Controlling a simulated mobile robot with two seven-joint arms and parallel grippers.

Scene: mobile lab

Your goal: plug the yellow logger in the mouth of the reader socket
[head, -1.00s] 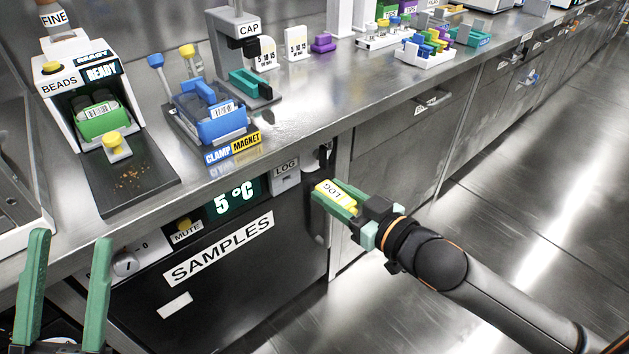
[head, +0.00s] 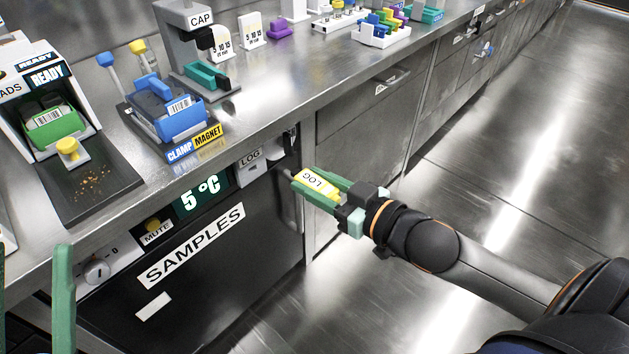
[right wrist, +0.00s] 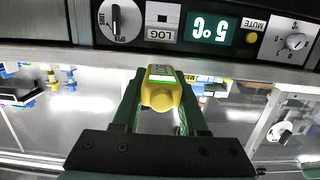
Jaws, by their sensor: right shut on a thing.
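In the right wrist view the logger (right wrist: 161,92) shows a lit green strip. The reader socket (head: 251,172) is the pale block under the LOG label on the fridge's front panel. It also shows in the right wrist view (right wrist: 162,14), beyond the logger. The logger is apart from the socket, to its right in the head view. My left gripper (head: 32,265) is open at the lower left edge, partly cut off.
The SAMPLES fridge (head: 225,270) has a 5 °C display, a MUTE button (head: 152,225) and a knob (head: 97,271). A dark knob (right wrist: 118,20) sits beside the socket. The bench edge overhangs the panel. Open floor lies right of the fridge.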

